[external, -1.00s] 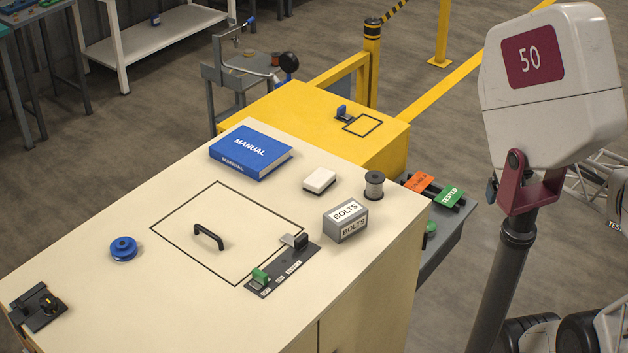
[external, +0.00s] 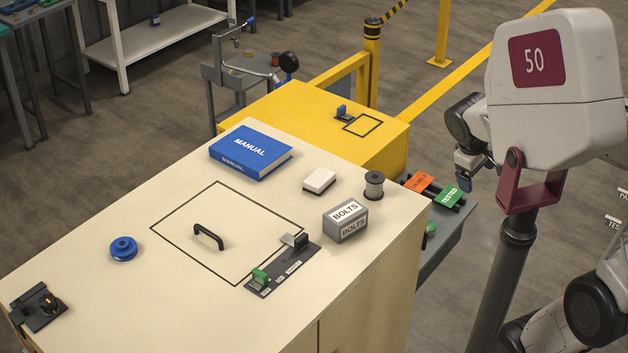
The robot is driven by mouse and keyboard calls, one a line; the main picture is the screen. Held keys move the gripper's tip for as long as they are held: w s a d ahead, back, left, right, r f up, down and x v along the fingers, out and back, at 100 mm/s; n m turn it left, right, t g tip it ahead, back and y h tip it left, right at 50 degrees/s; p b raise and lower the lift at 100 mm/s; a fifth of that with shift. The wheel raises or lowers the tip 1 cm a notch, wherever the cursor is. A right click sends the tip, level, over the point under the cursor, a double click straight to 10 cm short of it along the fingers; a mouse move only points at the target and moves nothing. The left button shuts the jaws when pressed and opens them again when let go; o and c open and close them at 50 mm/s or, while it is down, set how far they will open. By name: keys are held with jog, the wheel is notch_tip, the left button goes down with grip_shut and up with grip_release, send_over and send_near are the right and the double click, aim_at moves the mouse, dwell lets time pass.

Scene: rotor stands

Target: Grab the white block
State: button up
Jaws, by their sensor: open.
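The white block (external: 319,181) lies flat on the cream cabinet top, between the blue manual and the wire spool. It has a thin dark layer along its lower edge. My gripper (external: 474,181) hangs to the right of the cabinet, beside the white box marked 50 and near the green TESTED tag. It is well apart from the block, open, and nothing shows between its fingers. Part of my arm is hidden behind the white box.
A grey BOLTS box (external: 345,220) and a wire spool (external: 374,185) stand close to the block. The blue manual (external: 251,152) lies to its left. The white box marked 50 (external: 555,90) stands on a post at right. A black handle (external: 208,236) rises from the cabinet top (external: 130,290).

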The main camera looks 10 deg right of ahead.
jog(key=w+a+f+n+h, duration=0.25)
jog(key=w+a+n, duration=0.25)
jog(key=w+a, duration=0.25)
jog(key=n+t+h, duration=0.4)
jog(key=n+t, duration=0.2)
jog(key=n, duration=0.5)
send_over(313, 183)
jog(key=s+d, duration=0.5)
jog(key=d, duration=0.1)
jog(key=shift+y, duration=0.25)
jog(key=f, duration=0.6)
jog(key=shift+w+d, duration=0.15)
jog(key=shift+w, duration=0.05)
jog(key=a+f+n+t, duration=0.1)
jog(key=a, duration=0.2)
jog(key=a+f+n+t, duration=0.1)
jog(key=a+n, duration=0.1)
jog(key=a, duration=0.2)
jog(key=a+f+n+t, duration=0.1)
jog(key=a+n, duration=0.1)
jog(key=a, duration=0.2)
jog(key=shift+s+a+f, duration=0.25)
jog(key=shift+s+f, duration=0.1)
jog(key=shift+x, duration=1.3)
jog(key=shift+x, duration=2.65)
jog(key=shift+s+d, duration=0.1)
jog(key=shift+s, duration=0.05)
